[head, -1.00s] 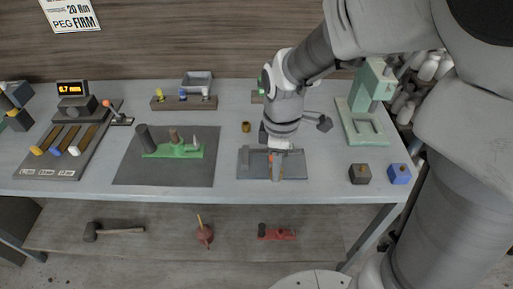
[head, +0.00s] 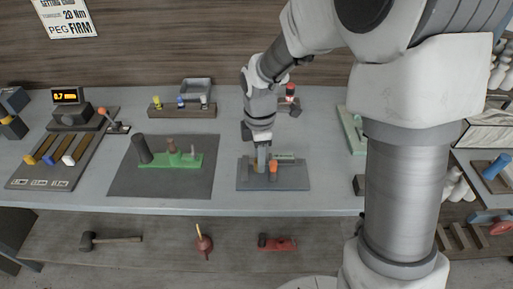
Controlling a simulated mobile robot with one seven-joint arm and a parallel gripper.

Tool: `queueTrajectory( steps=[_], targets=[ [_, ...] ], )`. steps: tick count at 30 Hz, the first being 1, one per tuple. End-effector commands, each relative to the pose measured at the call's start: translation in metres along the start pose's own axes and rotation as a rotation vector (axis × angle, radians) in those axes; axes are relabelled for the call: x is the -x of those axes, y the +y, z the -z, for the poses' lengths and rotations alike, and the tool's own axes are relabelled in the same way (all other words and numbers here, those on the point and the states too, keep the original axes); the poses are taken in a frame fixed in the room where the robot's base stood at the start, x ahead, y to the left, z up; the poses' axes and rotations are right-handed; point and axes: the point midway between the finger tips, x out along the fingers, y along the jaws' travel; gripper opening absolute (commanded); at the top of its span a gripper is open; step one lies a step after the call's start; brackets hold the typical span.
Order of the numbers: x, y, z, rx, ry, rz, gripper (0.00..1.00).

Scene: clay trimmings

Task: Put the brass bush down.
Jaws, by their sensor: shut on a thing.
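My gripper (head: 262,167) points down over the blue-grey plate (head: 297,180) at the front middle of the bench. It is shut on the brass bush (head: 255,168), of which only a small brown-gold patch shows at the fingertips. An orange upright piece (head: 274,169) stands on the plate just to the right of the fingers. The fingers hide most of the bush, and I cannot tell whether it touches the plate.
A dark mat (head: 125,185) with a green fixture (head: 180,161) and a dark cylinder (head: 143,148) lies to the left. A small peg rack (head: 181,109) stands behind. The bench's front edge (head: 215,207) is close. Bare bench separates mat and plate.

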Motion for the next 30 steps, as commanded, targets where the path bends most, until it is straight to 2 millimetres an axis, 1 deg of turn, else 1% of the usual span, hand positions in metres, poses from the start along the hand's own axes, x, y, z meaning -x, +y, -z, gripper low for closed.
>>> queueTrajectory(
  steps=[1, 3, 8, 11, 15, 16, 24, 28, 29, 30],
  targets=[
    [-0.004, 0.007, 0.001, 0.001, 0.0, 0.0, 0.0],
    [-0.008, 0.013, 0.002, 0.001, 0.0, 0.001, 0.0],
    [-0.013, 0.017, 0.003, 0.001, 0.0, 0.0, 0.0],
    [-0.025, 0.017, 0.002, 0.0, 0.0, 0.001, 0.0],
    [-0.046, 0.017, 0.002, 0.001, 0.0, 0.002, 0.0],
    [-0.049, 0.017, 0.003, 0.001, 0.0, 0.001, 0.0],
    [-0.051, 0.017, 0.002, 0.0, 0.0, -0.001, 0.0],
    [-0.055, 0.017, 0.002, 0.0, 0.0, 0.0, 0.0],
    [-0.054, 0.017, 0.002, 0.0, 0.0, -0.001, 0.4],
    [-0.054, 0.017, 0.002, 0.0, 0.0, -0.001, 0.47]
  ],
)
